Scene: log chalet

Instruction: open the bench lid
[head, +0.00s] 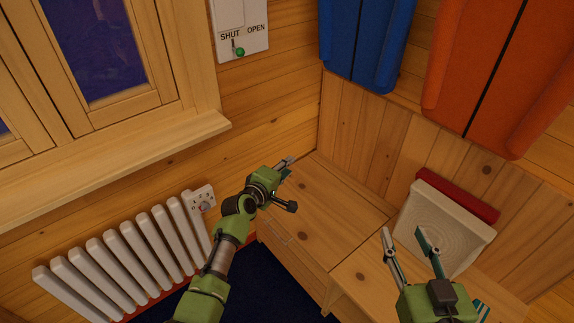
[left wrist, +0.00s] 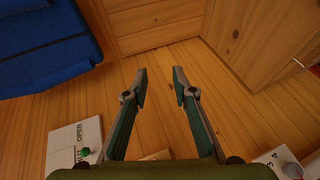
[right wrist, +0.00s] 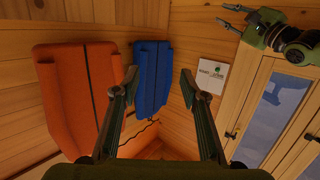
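The wooden bench stands in the corner, its flat lid (head: 335,205) lying closed on top. In the left wrist view, the bench top (left wrist: 245,45) is at the upper right. My left gripper (head: 290,162) is by the lid's far left corner, near the log wall; its height above the lid is hard to tell. Its fingers are apart and empty in the left wrist view (left wrist: 157,75). My right gripper (head: 405,232) is open and empty above the right part of the bench, in front of the white block.
A white patterned block (head: 445,225) and a red object (head: 458,195) lean against the panelled wall. Blue (head: 365,45) and orange (head: 500,70) jackets hang above. A radiator (head: 125,255) and a SHUT/OPEN panel (head: 240,25) are on the left wall.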

